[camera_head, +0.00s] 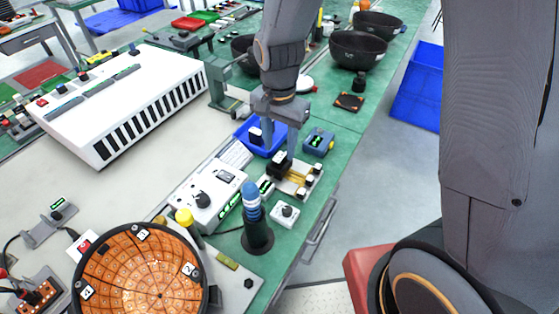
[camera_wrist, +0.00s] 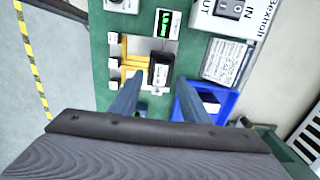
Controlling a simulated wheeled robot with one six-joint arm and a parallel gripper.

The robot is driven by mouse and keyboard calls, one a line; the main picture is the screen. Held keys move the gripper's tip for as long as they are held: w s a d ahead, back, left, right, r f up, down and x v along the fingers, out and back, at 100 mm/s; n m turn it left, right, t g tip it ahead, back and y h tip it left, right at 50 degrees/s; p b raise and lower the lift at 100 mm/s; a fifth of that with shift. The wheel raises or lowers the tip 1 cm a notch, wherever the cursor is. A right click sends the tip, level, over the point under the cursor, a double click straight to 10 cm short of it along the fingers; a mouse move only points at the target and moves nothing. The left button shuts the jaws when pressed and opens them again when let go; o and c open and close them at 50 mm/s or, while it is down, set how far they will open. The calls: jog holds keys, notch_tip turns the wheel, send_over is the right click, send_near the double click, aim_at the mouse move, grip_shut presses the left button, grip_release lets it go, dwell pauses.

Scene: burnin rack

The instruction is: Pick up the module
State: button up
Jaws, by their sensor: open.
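The module is likely the small black block with a pale label (camera_head: 280,164), seated on a pale fixture (camera_head: 300,180) with yellow strips and several small white-and-black blocks. In the wrist view the black block (camera_wrist: 161,70) is at the upper middle, beside the yellow strips. My gripper (camera_head: 278,143) points down over the bench, close to the block. In the wrist view my gripper (camera_wrist: 160,82) is open, its fingers apart and the block's near end between or just beyond the tips. I cannot tell whether they touch it.
A small blue-grey meter (camera_head: 319,141), a white control box (camera_head: 207,196) and a blue-topped black post (camera_head: 257,230) crowd the green bench. The bench edge drops to open floor at right.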

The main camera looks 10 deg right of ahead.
aim_at(279, 157)
jog(key=shift+f+p, duration=0.35)
jog(key=shift+f, duration=1.2)
grip_shut()
jog(key=shift+w+r, duration=0.1)
